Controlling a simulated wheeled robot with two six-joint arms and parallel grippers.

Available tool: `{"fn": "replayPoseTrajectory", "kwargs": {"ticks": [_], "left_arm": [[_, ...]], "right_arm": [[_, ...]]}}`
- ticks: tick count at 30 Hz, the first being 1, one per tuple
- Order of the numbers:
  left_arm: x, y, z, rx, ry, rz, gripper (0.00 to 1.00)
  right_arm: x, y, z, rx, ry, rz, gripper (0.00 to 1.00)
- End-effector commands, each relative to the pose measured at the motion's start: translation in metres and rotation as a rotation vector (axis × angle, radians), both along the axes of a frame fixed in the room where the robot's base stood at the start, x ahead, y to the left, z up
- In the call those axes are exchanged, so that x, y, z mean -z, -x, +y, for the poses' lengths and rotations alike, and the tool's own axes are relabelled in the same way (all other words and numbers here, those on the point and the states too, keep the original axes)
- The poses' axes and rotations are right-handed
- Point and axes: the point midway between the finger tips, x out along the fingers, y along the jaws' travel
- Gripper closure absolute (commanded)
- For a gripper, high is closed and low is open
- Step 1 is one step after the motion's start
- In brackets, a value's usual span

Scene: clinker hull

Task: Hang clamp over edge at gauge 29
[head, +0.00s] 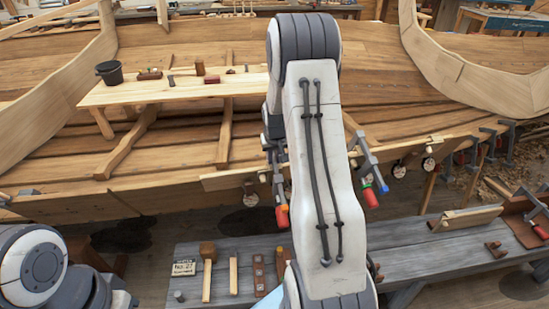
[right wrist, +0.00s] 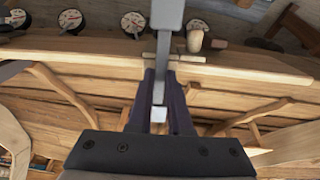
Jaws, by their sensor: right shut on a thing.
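In the right wrist view my right gripper (right wrist: 164,88) is shut on the grey bar of a clamp (right wrist: 167,15). The bar crosses the hull's plank edge (right wrist: 90,52), between two round gauges (right wrist: 133,24) (right wrist: 195,24); I cannot tell if it touches the edge. In the head view my right arm hides the gripper. Clamps with red handles show left (head: 282,215) and right (head: 370,197) of that arm; I cannot tell which is held. Gauge numbers are too small to read. My left gripper is out of view.
A grey bench (head: 222,245) stands in front, with a mallet (head: 207,258) and a card (head: 184,268) that seems to read No. 27. More clamps (head: 478,150) hang on the edge at right. A plank inside the hull bears a black bucket (head: 110,72).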

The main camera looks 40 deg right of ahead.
Motion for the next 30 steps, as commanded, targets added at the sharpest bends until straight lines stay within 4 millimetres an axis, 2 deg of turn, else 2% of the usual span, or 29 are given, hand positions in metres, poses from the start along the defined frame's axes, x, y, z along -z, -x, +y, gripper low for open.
{"fn": "replayPoseTrajectory", "kwargs": {"ticks": [20, 21, 23, 24, 30], "left_arm": [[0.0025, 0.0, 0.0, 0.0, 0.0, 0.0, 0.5], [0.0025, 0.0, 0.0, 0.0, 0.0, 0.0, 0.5], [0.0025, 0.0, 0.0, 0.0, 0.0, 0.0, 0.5], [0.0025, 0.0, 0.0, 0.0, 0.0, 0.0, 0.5], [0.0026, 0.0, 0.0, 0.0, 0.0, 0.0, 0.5]], "right_arm": [[0.001, 0.0048, 0.0024, 0.0, 0.0, -0.001, 1.0], [0.0012, 0.0048, 0.0024, 0.0, 0.0, -0.001, 0.79], [0.0012, 0.0049, 0.0025, 0.0, 0.0, 0.0, 0.56], [0.0013, 0.005, 0.0025, 0.0, 0.0, 0.0, 0.48], [0.0018, 0.0052, 0.0025, 0.0, 0.0, 0.001, 0.48]]}}
